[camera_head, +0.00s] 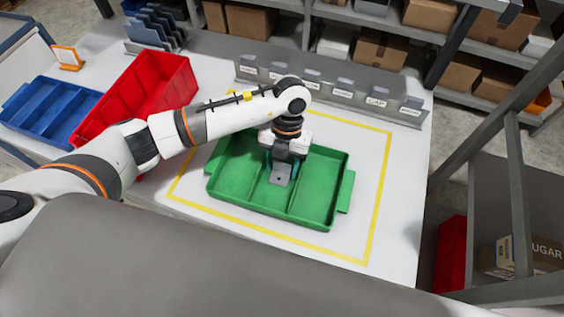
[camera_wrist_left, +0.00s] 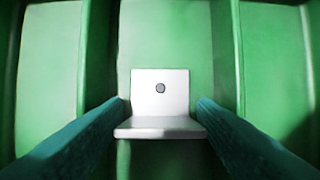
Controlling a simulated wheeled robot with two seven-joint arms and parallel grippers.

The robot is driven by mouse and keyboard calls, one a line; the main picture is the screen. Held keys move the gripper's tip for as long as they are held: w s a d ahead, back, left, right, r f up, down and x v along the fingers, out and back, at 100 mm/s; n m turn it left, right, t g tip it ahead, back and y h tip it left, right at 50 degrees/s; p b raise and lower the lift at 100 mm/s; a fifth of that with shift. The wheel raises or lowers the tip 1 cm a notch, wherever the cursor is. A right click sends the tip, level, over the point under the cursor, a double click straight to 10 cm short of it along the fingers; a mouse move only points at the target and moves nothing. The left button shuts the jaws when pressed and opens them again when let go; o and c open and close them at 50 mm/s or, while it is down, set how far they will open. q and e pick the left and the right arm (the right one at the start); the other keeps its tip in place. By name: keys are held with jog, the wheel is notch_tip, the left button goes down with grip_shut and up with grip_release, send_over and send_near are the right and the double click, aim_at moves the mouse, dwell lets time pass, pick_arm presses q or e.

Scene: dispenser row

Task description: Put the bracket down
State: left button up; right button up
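The bracket (camera_wrist_left: 160,95) is a light grey L-shaped piece with a round hole in its upright plate. In the left wrist view it sits between the two teal fingers of my left gripper (camera_wrist_left: 160,125), which touch or nearly touch its sides. In the head view the left gripper (camera_head: 281,172) points down into the middle compartment of the green tray (camera_head: 320,187), with the grey bracket (camera_head: 280,175) at its fingers. Whether the bracket touches the tray floor cannot be told. My right gripper is not in view.
The green tray stands inside a yellow outline (camera_head: 376,215) on the white table (camera_head: 400,200). A red bin (camera_head: 150,85) and a blue tray (camera_head: 50,110) stand to the left. A labelled grey dispenser row (camera_head: 330,90) runs along the back.

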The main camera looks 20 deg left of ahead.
pick_arm(q)
jog(key=shift+r, duration=0.1)
jog(key=shift+w+r, duration=0.15)
jog(key=shift+r, duration=0.05)
jog(key=b+v, duration=0.3)
jog(key=v, duration=0.8)
jog(key=shift+r, duration=0.3)
jog(key=shift+f, duration=0.1)
